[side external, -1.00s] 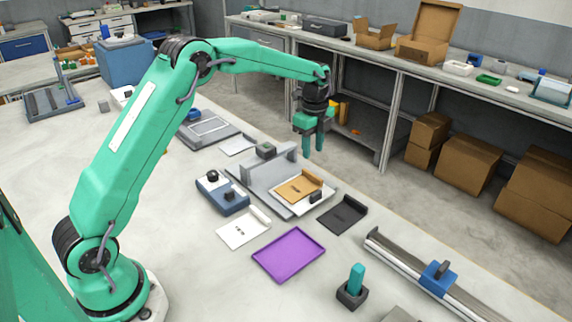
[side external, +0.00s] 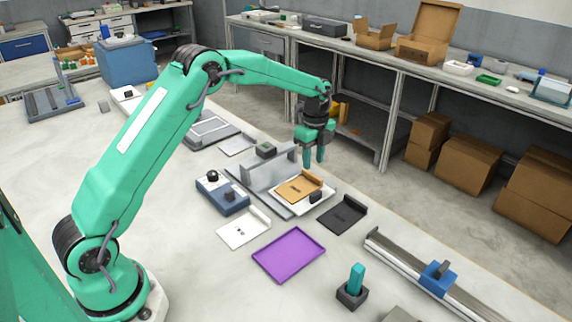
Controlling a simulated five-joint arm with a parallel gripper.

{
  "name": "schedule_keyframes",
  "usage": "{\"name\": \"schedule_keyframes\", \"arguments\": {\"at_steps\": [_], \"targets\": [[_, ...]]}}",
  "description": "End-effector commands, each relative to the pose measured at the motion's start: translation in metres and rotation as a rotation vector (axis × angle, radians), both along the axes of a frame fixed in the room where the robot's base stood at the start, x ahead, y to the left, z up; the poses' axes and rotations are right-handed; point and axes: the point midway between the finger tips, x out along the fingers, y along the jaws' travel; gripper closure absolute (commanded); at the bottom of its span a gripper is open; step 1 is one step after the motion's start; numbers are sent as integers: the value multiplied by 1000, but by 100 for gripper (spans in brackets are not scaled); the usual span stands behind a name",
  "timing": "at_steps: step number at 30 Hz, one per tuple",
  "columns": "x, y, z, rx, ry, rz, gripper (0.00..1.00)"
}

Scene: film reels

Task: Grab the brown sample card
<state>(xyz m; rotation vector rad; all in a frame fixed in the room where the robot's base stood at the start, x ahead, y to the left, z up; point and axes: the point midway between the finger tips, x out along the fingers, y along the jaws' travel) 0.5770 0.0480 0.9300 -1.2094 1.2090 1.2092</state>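The brown sample card (side external: 296,190) lies on a white plate on the grey fixture, with a raised brown tab at its upper right end. My gripper (side external: 313,163) points down above and just behind the card's tab in the picture. Its two green fingers are apart with nothing between them. A clear gap to the card seems to remain, though the exact height is hard to judge from this view.
The grey fixture (side external: 262,174) has an upright wall behind the card. A white card (side external: 243,230), a black card (side external: 343,214), a purple tray (side external: 289,254) and a blue-grey device (side external: 222,195) lie around it. A rail (side external: 425,275) runs at the lower right.

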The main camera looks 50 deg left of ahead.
Motion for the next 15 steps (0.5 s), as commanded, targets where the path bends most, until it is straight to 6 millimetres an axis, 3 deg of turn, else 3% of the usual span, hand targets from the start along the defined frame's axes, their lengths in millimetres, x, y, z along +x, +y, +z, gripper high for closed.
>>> {"name": "schedule_keyframes", "arguments": {"at_steps": [15], "targets": [[2, -1, -48, 0, 1, 0, 64]]}}
